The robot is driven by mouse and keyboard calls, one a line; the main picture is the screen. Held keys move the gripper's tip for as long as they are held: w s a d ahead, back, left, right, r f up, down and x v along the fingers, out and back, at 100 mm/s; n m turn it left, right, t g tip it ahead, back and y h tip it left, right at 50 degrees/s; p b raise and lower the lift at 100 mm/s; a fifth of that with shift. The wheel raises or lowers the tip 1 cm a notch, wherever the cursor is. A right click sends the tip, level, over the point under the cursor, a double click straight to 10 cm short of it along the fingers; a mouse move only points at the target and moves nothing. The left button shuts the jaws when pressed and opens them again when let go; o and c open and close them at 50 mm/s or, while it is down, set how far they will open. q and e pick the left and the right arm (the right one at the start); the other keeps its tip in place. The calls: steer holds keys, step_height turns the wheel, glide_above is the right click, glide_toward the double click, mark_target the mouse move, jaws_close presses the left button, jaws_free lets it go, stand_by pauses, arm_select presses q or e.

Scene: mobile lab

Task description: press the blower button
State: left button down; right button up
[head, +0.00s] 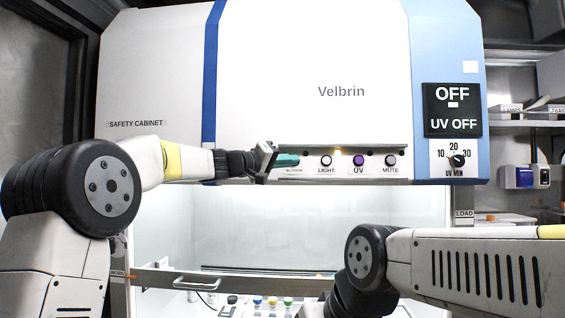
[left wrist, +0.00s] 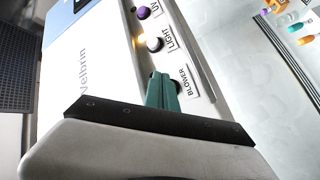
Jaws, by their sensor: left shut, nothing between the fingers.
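The button strip (head: 340,150) runs along the lower front edge of the white safety cabinet (head: 310,70). My left gripper (head: 290,160) is shut and empty, its green fingertips at the left end of the strip, over the spot above the BLOWER label (head: 294,170). In the left wrist view the fingers (left wrist: 162,92) are together beside the BLOWER label (left wrist: 188,81); a dark bit of the blower button (left wrist: 177,87) shows past them. I cannot tell whether they touch it. The display (head: 452,110) reads OFF and UV OFF. My right gripper is out of view.
The LIGHT button (head: 326,161), purple UV button (head: 358,160) and MUTE button (head: 391,160) sit to the right. A small lamp (head: 338,152) glows yellow. A timer knob (head: 457,160) is at the right. Below, a bar with a handle (head: 195,283) crosses the cabinet opening.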

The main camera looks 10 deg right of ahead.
arm_select(q)
steer(key=shift+w, duration=0.1)
steer(key=shift+w+d, duration=0.1)
steer(key=shift+w, duration=0.2)
steer(key=shift+w+d, duration=0.15)
steer(key=shift+w, duration=0.35)
stand_by(0.8)
steer(key=shift+s, duration=0.1)
steer(key=shift+s+a, duration=0.3)
steer(key=shift+s, duration=0.5)
steer(key=s, duration=0.2)
steer(key=s+a, duration=0.1)
steer(key=s, duration=0.1)
steer(key=shift+s+a, duration=0.15)
steer(key=shift+s, duration=0.25)
stand_by(0.6)
